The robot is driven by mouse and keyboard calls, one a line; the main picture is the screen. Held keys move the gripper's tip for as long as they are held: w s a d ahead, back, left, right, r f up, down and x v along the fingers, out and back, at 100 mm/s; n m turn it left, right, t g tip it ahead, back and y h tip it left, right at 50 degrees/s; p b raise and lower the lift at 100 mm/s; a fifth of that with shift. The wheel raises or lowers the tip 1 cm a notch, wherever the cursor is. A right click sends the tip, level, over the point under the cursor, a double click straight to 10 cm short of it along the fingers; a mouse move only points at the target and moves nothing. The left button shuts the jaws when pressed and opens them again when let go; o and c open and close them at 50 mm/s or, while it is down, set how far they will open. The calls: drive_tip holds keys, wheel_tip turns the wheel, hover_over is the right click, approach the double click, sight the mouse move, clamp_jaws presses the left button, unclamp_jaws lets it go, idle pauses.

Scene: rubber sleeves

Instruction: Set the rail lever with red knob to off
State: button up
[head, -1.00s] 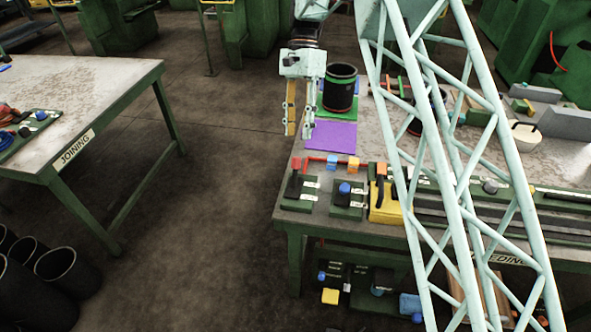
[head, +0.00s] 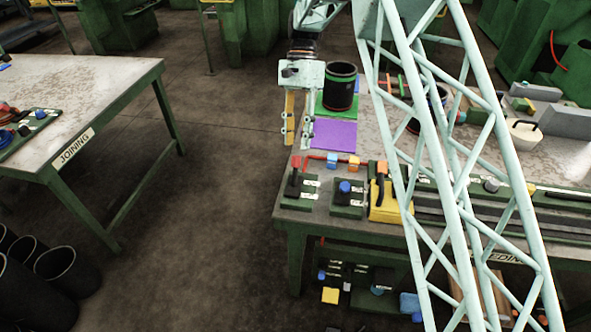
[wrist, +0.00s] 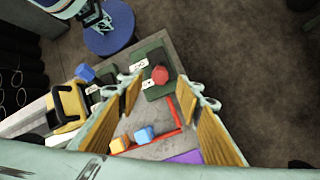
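The lever with the red knob (head: 296,162) stands on a small dark green base (head: 291,202) at the near left corner of the right-hand table. Two white labels lie beside it, their text too small to read. In the wrist view the red knob (wrist: 160,75) shows beyond the gap between my fingers, on its green base. My gripper (head: 294,146) is open and empty, pointing down. In the head view its fingertips appear just above the knob, but I cannot tell the exact distance. Nothing is between the fingers.
Right of it stand a blue-knob lever (head: 345,187) and a yellow box (head: 383,207) with a black handle. Behind are a red bar with blue (head: 332,161) and orange (head: 353,163) blocks, a purple mat (head: 334,134) and a black sleeve (head: 340,88). Open floor lies left.

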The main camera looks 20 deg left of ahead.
sight(295, 167)
drive_tip(key=shift+b+x, duration=0.8)
drive_tip(key=shift+x, duration=4.35)
drive_tip(key=shift+c, duration=0.9)
clamp_jaws()
